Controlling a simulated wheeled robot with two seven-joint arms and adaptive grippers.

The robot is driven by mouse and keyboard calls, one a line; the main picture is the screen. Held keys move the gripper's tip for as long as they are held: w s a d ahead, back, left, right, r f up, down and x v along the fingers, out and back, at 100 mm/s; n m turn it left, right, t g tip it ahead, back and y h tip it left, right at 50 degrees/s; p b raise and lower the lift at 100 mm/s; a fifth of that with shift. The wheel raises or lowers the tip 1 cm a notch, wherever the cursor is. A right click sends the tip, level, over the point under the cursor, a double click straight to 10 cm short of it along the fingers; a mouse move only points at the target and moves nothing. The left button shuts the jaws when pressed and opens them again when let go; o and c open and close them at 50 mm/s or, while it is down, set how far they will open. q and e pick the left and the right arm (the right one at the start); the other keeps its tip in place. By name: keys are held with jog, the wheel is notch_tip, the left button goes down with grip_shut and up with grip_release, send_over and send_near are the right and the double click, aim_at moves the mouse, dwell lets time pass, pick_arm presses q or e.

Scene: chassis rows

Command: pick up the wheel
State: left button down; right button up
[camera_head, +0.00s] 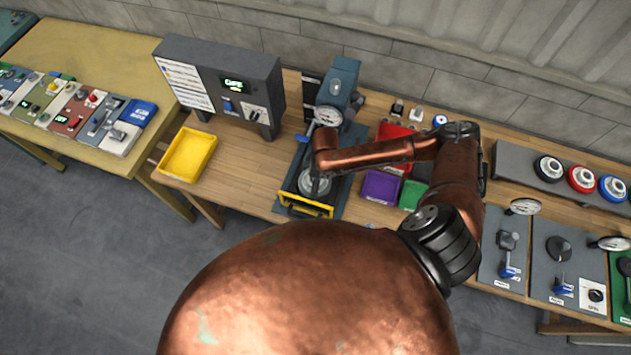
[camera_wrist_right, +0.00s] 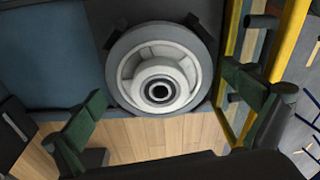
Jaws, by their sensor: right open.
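The wheel (camera_wrist_right: 160,72), with a grey tyre, a pale rim and a dark centre bore, lies face-on in the right wrist view. In the head view it shows as a grey disc (camera_head: 314,186) on the blue machine's base, behind the yellow bar (camera_head: 305,205). My right gripper (camera_wrist_right: 165,88) is open, with its green-padded fingers on either side of the wheel's lower part. They appear apart from the tyre, though contact is hard to judge. In the head view my copper right arm hides the gripper. My left gripper is not in view.
The blue machine (camera_head: 340,85) with a dial stands behind the wheel. A yellow tray (camera_head: 187,155) and a grey control box (camera_head: 222,80) are to the left. Purple (camera_head: 381,188) and green (camera_head: 411,195) bins are to the right. Bare bench (camera_head: 245,170) lies left of the machine.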

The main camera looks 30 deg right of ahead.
jog(key=shift+c, duration=0.7)
jog(key=c, duration=1.1)
jog(key=shift+c, duration=0.4)
jog(key=shift+r, duration=0.1)
